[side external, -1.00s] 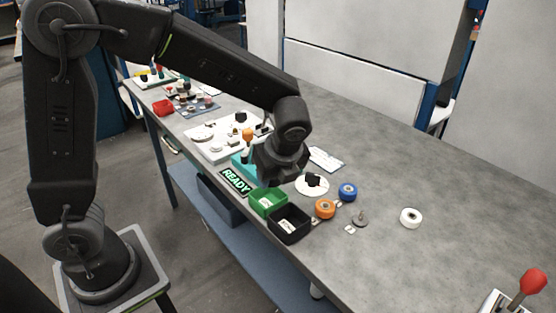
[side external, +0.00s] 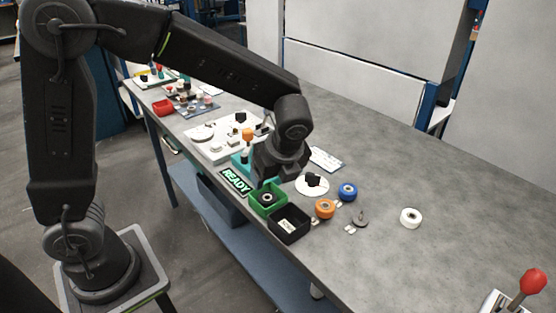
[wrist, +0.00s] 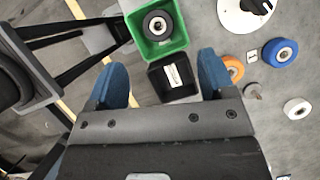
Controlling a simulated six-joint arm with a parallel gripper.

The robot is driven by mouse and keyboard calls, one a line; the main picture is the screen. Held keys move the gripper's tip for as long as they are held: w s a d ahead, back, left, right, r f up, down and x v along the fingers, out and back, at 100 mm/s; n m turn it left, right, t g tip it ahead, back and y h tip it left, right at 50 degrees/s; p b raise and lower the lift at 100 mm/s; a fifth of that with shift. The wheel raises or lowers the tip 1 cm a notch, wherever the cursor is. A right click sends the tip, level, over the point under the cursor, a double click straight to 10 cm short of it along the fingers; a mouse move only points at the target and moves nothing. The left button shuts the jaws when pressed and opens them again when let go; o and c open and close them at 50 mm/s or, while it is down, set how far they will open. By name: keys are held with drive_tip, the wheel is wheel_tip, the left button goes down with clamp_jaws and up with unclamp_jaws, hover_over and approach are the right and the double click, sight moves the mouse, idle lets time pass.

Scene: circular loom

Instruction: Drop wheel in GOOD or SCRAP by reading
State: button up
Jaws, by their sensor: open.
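A dark wheel (side external: 268,197) with a pale hub lies inside the green bin (side external: 256,206); it also shows in the wrist view (wrist: 158,25) within the green walls (wrist: 181,40). The black bin (side external: 304,231) stands beside the green one, with only a white label on its floor; it also shows in the wrist view (wrist: 157,88). The label's wording is too small to read surely. My gripper (side external: 268,182) is above and behind the green bin.
A READY sign (side external: 235,181) stands left of the green bin. An orange wheel (side external: 325,209), a blue wheel (side external: 348,192), a white wheel (side external: 410,217) and a grey part (side external: 360,219) lie to the right. A white round gauge (side external: 312,184) is near.

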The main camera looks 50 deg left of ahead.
drive_tip(key=v, duration=1.3)
drive_tip(key=s+a+f+n+t+h, duration=0.1)
drive_tip(key=s+a+n+t+h, duration=0.1)
drive_tip(key=s+a+n, duration=0.2)
drive_tip(key=s+a+f+n+t+h, duration=0.1)
drive_tip(key=s+a+n, duration=0.3)
drive_tip(key=s+n, duration=0.6)
drive_tip(key=shift+s+f+n+t+h, duration=0.35)
drive_tip(key=shift+n+t+h, duration=0.35)
drive_tip(key=shift+n, duration=2.6)
drive_tip(key=shift+r, duration=0.1)
